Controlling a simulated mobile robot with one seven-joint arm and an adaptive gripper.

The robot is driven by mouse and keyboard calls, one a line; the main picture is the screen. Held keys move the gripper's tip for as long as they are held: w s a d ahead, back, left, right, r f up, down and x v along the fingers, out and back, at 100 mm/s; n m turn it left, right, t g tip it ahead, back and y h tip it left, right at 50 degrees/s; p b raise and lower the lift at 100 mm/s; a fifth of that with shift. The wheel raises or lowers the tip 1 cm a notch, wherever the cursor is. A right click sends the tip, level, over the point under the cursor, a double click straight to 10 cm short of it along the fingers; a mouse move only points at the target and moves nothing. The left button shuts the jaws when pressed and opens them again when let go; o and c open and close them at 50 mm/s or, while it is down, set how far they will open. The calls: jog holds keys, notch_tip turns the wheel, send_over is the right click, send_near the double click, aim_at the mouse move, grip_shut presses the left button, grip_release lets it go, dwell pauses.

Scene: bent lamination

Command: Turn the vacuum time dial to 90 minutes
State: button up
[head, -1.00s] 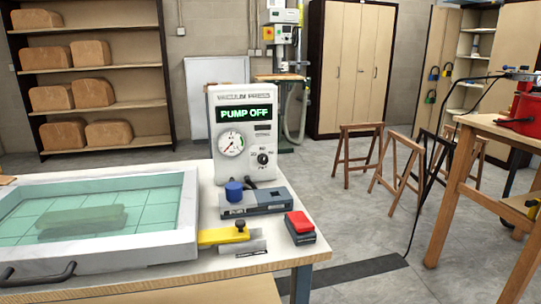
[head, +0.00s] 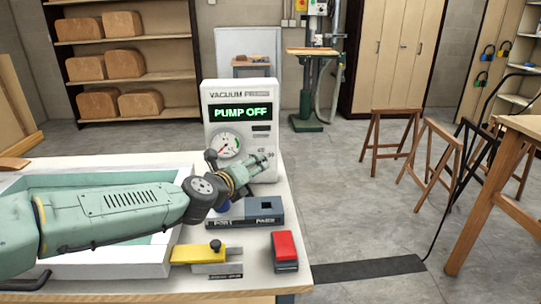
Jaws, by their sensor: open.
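The white vacuum press control box (head: 215,88) stands on the bench, its green display (head: 241,113) reading "PUMP OFF". A round gauge (head: 228,144) is on its left side. The time dial on the lower right of the box's face is hidden behind my gripper; only small scale marks show above it. My gripper (head: 263,163) is open in front of this part of the box, with my arm reaching in from the left over the press. I cannot tell whether the fingers touch the dial.
The press's white frame (head: 150,262) fills the left of the bench. A yellow clamp (head: 193,254), a red-topped switch box (head: 285,248) and a grey-blue block (head: 265,210) lie below the control box. Floor to the right has sawhorses (head: 388,140).

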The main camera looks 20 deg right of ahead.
jog(key=shift+w+a+f, duration=0.45)
jog(key=shift+a, duration=0.2)
jog(key=shift+w+f+y, duration=0.2)
jog(key=shift+w+y, duration=0.05)
jog(key=shift+y, duration=0.05)
jog(key=p+x, duration=0.3)
jog(key=x, duration=0.7)
jog(key=shift+d, duration=0.15)
jog(key=c, duration=1.2)
jog(key=shift+o, duration=0.2)
